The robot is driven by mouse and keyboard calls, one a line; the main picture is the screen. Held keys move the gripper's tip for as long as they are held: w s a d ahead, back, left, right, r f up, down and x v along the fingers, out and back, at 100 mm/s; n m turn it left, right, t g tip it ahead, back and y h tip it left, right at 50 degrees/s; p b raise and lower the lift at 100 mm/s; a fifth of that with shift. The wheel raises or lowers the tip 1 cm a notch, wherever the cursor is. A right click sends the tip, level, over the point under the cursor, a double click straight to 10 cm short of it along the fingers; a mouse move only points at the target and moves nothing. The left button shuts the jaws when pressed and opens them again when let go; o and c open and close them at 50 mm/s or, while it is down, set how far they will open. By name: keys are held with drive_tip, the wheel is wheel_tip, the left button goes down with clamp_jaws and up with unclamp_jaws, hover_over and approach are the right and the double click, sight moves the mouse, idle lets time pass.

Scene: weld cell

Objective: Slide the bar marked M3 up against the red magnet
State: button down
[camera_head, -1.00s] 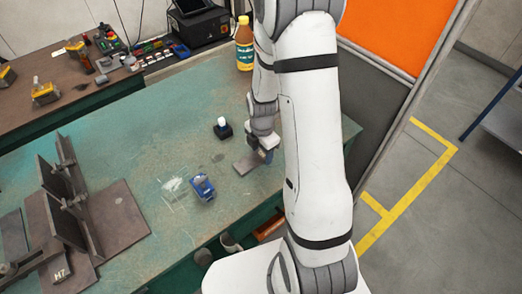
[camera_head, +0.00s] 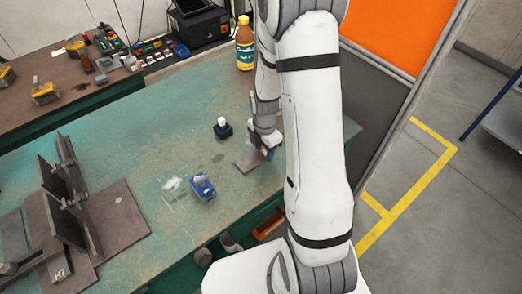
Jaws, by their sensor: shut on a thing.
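A flat brown steel bar (camera_head: 248,161) lies on the green table, right of the middle. No marking on it is legible, so I cannot confirm that it is M3. My gripper (camera_head: 267,153) is at the bar's right end, pointing down and shut on it. My arm partly hides the fingertips and the area to their right. I cannot make out a red magnet; my arm may be covering it.
A blue block-like object (camera_head: 202,187) and a small black item with a white top (camera_head: 222,129) stand left of the bar. A dark steel fixture with upright plates (camera_head: 118,218) fills the table's left. A bottle (camera_head: 244,45) stands behind.

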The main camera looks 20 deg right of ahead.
drive_tip(key=shift+w+d, duration=0.25)
drive_tip(key=shift+d, duration=0.55)
drive_tip(key=shift+w+d, duration=0.25)
drive_tip(key=shift+d, duration=0.35)
drive_tip(key=shift+w+d, duration=0.2)
drive_tip(key=shift+d, duration=0.4)
drive_tip(key=shift+d, duration=0.1)
drive_tip(key=shift+w+d, duration=0.2)
drive_tip(key=shift+d, duration=0.35)
drive_tip(key=shift+w+d, duration=0.2)
drive_tip(key=shift+d, duration=0.35)
drive_tip(key=shift+d, duration=0.1)
drive_tip(key=shift+w+d, duration=0.2)
drive_tip(key=shift+d, duration=0.35)
drive_tip(key=shift+w+d, duration=0.2)
drive_tip(key=shift+d, duration=0.35)
drive_tip(key=shift+s+a+f, duration=0.1)
drive_tip(key=shift+a, duration=0.05)
